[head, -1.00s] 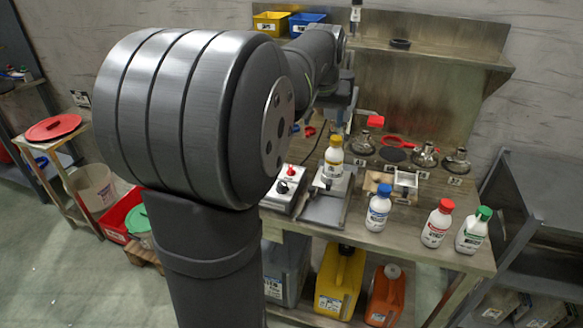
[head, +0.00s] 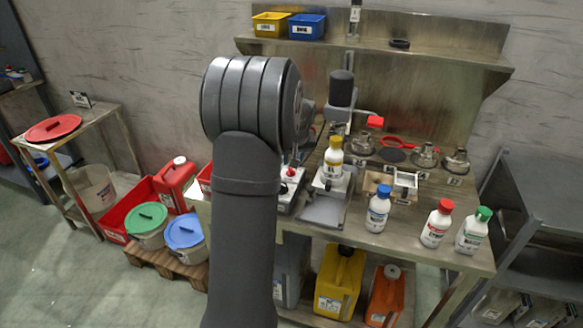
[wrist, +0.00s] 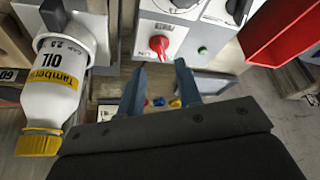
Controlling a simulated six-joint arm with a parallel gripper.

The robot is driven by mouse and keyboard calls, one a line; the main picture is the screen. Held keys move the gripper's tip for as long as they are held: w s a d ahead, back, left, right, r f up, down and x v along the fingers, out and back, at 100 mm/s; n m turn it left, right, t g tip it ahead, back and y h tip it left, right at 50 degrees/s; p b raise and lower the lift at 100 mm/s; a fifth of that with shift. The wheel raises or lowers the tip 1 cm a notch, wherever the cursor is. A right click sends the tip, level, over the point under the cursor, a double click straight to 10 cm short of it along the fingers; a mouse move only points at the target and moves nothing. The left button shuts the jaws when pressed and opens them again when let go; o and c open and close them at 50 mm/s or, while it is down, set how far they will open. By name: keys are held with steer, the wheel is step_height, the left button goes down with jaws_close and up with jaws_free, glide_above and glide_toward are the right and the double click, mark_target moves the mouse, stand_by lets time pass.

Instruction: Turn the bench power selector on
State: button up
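A pale control box (head: 289,203) stands on the bench, partly hidden behind my arm in the head view. Its red knob (head: 291,173) shows there. In the wrist view the box's panel (wrist: 178,40) carries the red knob (wrist: 159,44), a small green button or lamp (wrist: 202,50) and dark knobs (wrist: 238,8) at the top edge. Which one is the power selector I cannot read. My gripper (wrist: 160,76) is open and empty, its two blue-grey fingers apart. The red knob appears just beyond the fingertips, roughly between them, with no contact visible. The head view hides the fingers.
A yellow-capped oil bottle (wrist: 52,95) stands close left of my gripper in the wrist view; it also shows in the head view (head: 333,160). A red container (wrist: 275,30) is at the right. Blue-capped (head: 378,208), red-capped (head: 437,222) and green-capped (head: 473,230) bottles stand along the bench.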

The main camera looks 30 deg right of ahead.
steer(key=x, duration=0.6)
steer(key=shift+c, duration=0.2)
jaws_close()
